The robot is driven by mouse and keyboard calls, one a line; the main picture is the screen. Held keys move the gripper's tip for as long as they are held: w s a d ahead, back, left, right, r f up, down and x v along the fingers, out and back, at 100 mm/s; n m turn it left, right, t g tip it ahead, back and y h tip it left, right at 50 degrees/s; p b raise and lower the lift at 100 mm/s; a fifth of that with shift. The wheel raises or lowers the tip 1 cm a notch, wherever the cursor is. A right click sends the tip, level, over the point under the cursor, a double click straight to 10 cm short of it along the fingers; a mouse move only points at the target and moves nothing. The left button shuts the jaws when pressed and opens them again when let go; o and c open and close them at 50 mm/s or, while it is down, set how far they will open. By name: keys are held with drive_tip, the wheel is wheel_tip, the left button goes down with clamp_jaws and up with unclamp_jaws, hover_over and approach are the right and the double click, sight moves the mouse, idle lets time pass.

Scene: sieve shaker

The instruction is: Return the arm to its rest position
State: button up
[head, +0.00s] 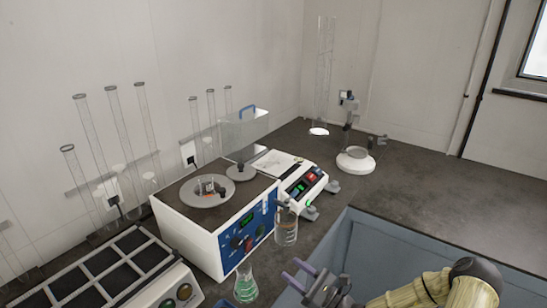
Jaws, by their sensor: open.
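My gripper (294,270) is at the bottom centre of the head view, its two pale purple fingers apart and pointing up and left. Nothing shows between them. My arm (425,291), yellowish and ribbed with a black joint, reaches in from the lower right. The gripper appears in front of the blue-grey bench front, close to the right of a flask with green liquid (246,284) and below a glass beaker (286,226). I cannot tell the exact gaps. The rest of the arm is out of view.
A white device with a blue control panel (247,235) stands on the dark bench (424,198). Tall glass tubes line the wall. The bench's right side is clear.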

drive_tip(key=s+a+r+n+g+h+p, duration=0.2)
drive_tip(key=s+n+g+h, duration=0.1)
drive_tip(key=s+n+g, duration=0.5)
drive_tip(key=s+a+r+n+g+h+p, duration=0.2)
drive_tip(key=s+n+g+h, duration=0.1)
drive_tip(key=s+n+g, duration=0.5)
drive_tip(key=d+r+n+t+h+p, duration=0.2)
drive_tip(key=d+r+n+t+h, duration=0.1)
drive_tip(key=r, duration=0.4)
drive_tip(key=s+d+r+n+t+h+p, duration=0.1)
drive_tip(key=d+r+n+t+h, duration=0.1)
drive_tip(key=d+r+n+h, duration=0.4)
drive_tip(key=shift+s+d+r+t+h+p, duration=0.25)
drive_tip(key=shift+d+r+t+h+p, duration=0.25)
drive_tip(key=shift+r+h, duration=0.4)
drive_tip(key=shift+f, duration=0.15)
